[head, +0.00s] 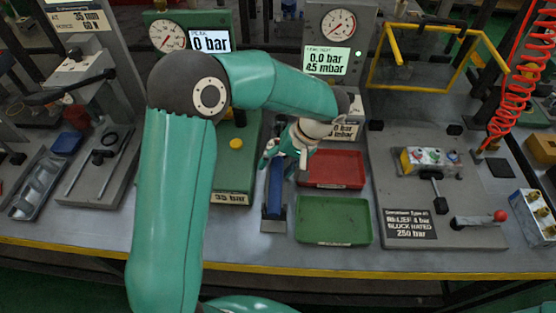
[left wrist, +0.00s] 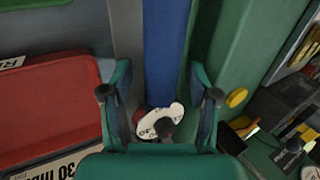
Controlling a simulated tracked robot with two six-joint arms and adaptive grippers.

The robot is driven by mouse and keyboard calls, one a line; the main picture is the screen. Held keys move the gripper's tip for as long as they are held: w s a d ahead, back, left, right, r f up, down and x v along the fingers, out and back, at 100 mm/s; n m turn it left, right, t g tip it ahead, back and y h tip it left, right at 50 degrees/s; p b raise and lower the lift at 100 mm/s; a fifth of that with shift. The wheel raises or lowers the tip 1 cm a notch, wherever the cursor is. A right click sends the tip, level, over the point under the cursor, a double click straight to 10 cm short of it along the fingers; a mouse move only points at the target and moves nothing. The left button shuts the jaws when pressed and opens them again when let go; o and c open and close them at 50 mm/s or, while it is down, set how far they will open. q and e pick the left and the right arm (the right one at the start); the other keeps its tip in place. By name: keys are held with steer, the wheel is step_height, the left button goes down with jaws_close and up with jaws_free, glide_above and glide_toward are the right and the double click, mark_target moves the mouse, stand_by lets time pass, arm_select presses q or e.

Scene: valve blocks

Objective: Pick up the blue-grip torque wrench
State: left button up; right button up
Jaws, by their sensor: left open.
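The blue-grip torque wrench shows its blue handle (head: 275,190) on a narrow grey holder, lying lengthwise toward the bench's front edge. In the left wrist view its blue grip (left wrist: 166,50) runs up the middle, with a white marked disc (left wrist: 160,122) at its lower end. My left gripper (head: 285,160) is over the far end of the wrench. In the left wrist view the fingers (left wrist: 160,95) are apart, one on each side of the wrench, holding nothing. I cannot tell the exact height gap. My right gripper is not in view.
A red tray (head: 333,169) and a green tray (head: 334,221) lie just right of the wrench. A green gauge station (head: 236,165) stands close on its left. A grey valve fixture (head: 440,185) and a yellow frame (head: 395,50) are further right.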

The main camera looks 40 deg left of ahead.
arm_select(q)
steer(key=shift+c, duration=0.2)
jaws_close()
steer(key=shift+r, duration=0.15)
